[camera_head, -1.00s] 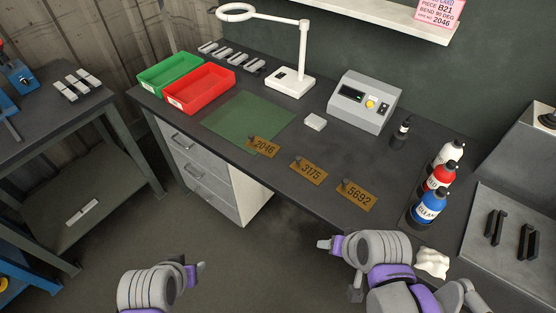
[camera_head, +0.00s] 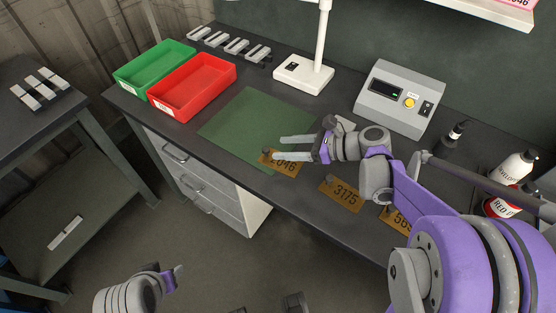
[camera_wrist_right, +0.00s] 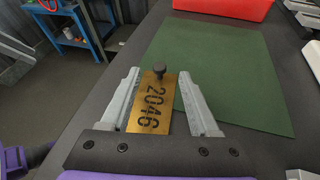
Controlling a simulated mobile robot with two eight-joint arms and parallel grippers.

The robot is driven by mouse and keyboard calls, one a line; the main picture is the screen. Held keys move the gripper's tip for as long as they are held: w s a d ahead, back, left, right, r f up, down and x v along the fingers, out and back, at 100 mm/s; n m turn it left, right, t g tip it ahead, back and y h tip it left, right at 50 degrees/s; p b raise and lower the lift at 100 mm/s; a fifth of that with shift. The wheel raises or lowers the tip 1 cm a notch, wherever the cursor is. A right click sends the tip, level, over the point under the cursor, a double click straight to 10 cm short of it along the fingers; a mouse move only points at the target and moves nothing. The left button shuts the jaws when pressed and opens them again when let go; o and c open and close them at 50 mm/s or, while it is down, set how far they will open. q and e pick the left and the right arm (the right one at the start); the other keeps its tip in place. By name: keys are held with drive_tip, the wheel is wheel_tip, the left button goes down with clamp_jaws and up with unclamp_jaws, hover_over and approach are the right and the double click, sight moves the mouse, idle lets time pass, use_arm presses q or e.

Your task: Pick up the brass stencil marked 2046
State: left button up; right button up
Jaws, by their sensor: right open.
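The brass stencil marked 2046 (camera_head: 284,167) lies at the front edge of the green mat (camera_head: 240,119), partly covered by my right gripper in the head view. It also shows whole in the right wrist view (camera_wrist_right: 152,110), with a dark knob near its far end. My right gripper (camera_head: 280,148) is open above the stencil, and its two fingers (camera_wrist_right: 160,88) appear on either side of it, not closed on it. My left gripper (camera_head: 178,275) is low at the lower left, away from the table; its opening is not clear.
Stencils 3175 (camera_head: 342,196) and 5692 (camera_head: 396,219) lie to the right along the front edge, the latter partly hidden by my arm. Red (camera_head: 196,90) and green (camera_head: 150,67) bins, a lamp base (camera_head: 303,75) and a grey control box (camera_head: 399,98) stand behind.

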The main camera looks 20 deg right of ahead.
sight(268, 149)
drive_tip(key=x, duration=0.6)
drive_tip(key=shift+a+f, duration=0.15)
drive_tip(key=shift+f, duration=0.2)
drive_tip(key=shift+c, duration=0.4)
clamp_jaws()
